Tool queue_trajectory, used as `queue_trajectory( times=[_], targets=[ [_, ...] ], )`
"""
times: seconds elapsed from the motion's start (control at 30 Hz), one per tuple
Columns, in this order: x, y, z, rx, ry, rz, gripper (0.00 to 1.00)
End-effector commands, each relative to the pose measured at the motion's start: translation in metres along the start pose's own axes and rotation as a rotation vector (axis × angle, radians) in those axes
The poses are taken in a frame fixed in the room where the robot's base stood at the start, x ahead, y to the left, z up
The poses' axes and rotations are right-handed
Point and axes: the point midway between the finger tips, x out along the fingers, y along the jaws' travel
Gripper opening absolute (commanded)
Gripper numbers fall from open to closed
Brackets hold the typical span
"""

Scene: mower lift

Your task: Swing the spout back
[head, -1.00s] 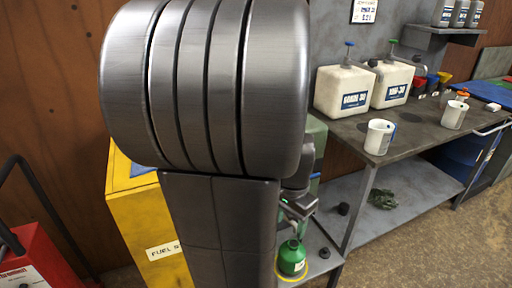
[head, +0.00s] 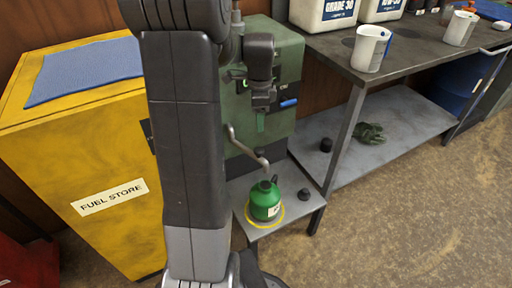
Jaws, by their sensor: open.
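A bent metal spout (head: 246,149) comes off the front of the green dispenser (head: 289,60) in the head view. Its lower end reaches down to the right, over or just behind the top of a green can (head: 265,201). The can stands upright on a low grey shelf, within a yellow ring. My gripper (head: 262,106) is open and points down in front of the dispenser, above the spout and apart from it. A blue lever (head: 289,103) shows just right of my gripper. My arm hides the dispenser's left side.
A yellow fuel store cabinet (head: 88,160) with a blue cloth (head: 85,70) stands at left. A workbench (head: 420,45) at right holds white jugs and mugs. A black cap (head: 304,194) lies on the low shelf. The floor at right is clear.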

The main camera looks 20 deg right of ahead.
Motion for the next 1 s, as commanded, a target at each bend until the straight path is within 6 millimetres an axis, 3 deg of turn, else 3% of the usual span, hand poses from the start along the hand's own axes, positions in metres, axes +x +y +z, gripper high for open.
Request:
queue_trajectory(
  times=[0.3, 0.5, 0.7, 1.0],
  targets=[
    [0.07, 0.001, 0.001, -0.003, -0.001, 0.005, 0.54],
    [0.105, 0.001, 0.001, -0.004, -0.001, 0.004, 0.54],
    [0.123, 0.001, 0.001, -0.004, 0.0, 0.002, 0.54],
    [0.126, 0.001, 0.001, -0.004, 0.0, 0.0, 0.54]
  ],
)
